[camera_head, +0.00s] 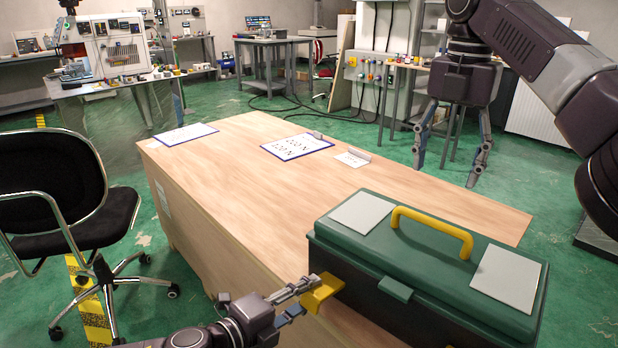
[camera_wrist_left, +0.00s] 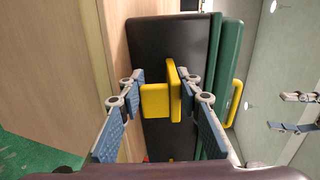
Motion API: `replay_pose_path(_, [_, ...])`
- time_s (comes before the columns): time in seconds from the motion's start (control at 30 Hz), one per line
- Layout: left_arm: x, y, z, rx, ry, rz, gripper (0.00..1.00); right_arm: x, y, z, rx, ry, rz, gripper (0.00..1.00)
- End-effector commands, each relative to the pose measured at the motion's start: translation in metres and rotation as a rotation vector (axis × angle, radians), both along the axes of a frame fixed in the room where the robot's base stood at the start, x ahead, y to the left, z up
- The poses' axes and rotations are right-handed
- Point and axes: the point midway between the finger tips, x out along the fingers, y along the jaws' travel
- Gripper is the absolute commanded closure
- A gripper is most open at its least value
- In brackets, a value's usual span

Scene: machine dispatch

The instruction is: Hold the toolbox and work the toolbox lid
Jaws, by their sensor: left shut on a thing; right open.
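The toolbox has a dark body (camera_head: 400,313) and a green lid (camera_head: 415,252), which looks shut. A yellow handle (camera_head: 432,228) and two grey plates are on the lid, and a green latch (camera_head: 395,288) is on its front. My left gripper (camera_head: 318,290) is shut on the yellow side handle (camera_head: 325,293) at the toolbox's left end. In the left wrist view the yellow side handle (camera_wrist_left: 155,100) is between the fingers of this gripper (camera_wrist_left: 160,102). My right gripper (camera_head: 446,172) is open and empty, pointing down above and behind the toolbox, apart from it.
The toolbox stands on a wooden table (camera_head: 235,185) near its front right end. Signs (camera_head: 296,146) and a small card (camera_head: 352,158) lie farther back on it. A black office chair (camera_head: 62,200) stands at the left. The table's middle is clear.

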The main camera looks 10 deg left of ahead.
Motion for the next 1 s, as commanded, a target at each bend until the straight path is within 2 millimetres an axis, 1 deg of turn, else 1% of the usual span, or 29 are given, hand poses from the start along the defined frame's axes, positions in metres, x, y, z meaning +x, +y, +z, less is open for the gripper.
replay_pose_path(0.03, [0.0, 0.002, -0.006, 0.005, 0.011, 0.007, 1.0, -0.001, 0.001, -0.002, 0.001, 0.002, 0.002, 0.39])
replay_pose_path(0.27, [0.0, 0.002, -0.006, 0.005, 0.011, 0.007, 1.0, -0.012, 0.008, -0.011, 0.001, 0.003, 0.005, 0.39])
replay_pose_path(0.57, [0.0, 0.003, -0.006, 0.005, 0.011, 0.007, 1.0, -0.033, 0.02, -0.027, -0.001, 0.003, 0.005, 0.39])
replay_pose_path(0.77, [0.0, 0.003, -0.006, 0.005, 0.011, 0.007, 1.0, -0.05, 0.029, -0.043, -0.001, -0.001, 0.003, 0.39])
replay_pose_path(1.0, [0.0, 0.003, -0.006, 0.005, 0.011, 0.007, 1.0, -0.073, 0.042, -0.073, -0.003, -0.004, 0.002, 0.39])
